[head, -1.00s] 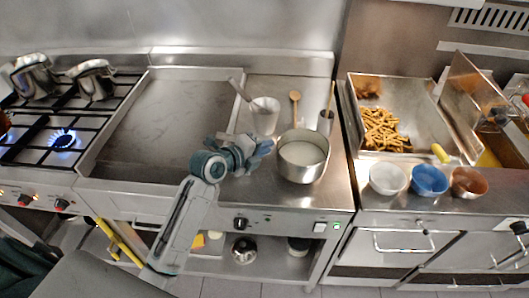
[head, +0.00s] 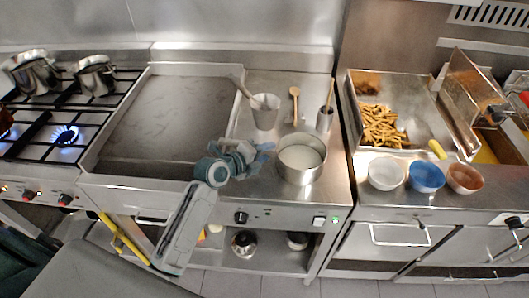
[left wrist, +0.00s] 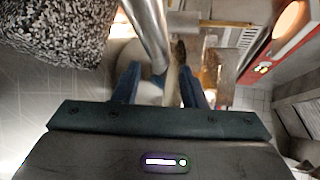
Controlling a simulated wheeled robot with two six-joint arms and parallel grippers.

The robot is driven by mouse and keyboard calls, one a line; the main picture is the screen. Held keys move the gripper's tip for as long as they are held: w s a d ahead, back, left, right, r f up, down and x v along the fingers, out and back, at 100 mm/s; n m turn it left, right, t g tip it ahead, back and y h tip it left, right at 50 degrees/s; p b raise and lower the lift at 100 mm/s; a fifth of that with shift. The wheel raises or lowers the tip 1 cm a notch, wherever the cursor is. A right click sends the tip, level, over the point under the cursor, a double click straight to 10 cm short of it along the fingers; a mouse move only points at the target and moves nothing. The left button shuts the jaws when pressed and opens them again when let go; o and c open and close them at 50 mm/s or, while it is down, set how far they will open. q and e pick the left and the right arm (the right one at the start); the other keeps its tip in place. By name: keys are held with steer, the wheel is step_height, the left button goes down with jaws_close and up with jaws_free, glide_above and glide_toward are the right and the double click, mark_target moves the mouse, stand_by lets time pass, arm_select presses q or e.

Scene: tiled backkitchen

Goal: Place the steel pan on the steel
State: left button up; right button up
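A steel pan (head: 301,160) with pale contents stands upright on the steel counter (head: 262,203), right of the flat griddle (head: 165,120). My left gripper (head: 262,156) is just left of the pan, above the counter's front part. Its blue fingers stand apart in the left wrist view (left wrist: 157,82), so it is open. A shiny steel bar-like shape (left wrist: 149,35) shows beyond the fingers there, but I cannot tell what it is. Whether the fingers touch the pan is unclear. My right gripper is not in view.
Behind the pan are a steel cup (head: 265,112), a wooden spoon (head: 295,104) and a narrow steel holder (head: 325,119). Bowls (head: 427,177) and a fries tray (head: 412,150) are right. A burner flame (head: 66,134) and pots (head: 96,76) are left.

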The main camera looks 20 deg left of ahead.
arm_select(q)
steer(key=shift+r, duration=0.1)
steer(key=shift+s+a, duration=0.2)
steer(key=shift+s, duration=0.05)
steer(key=b+v, duration=0.3)
steer(key=v, duration=0.8)
steer(key=shift+s, duration=0.15)
steer(key=shift+r, duration=0.15)
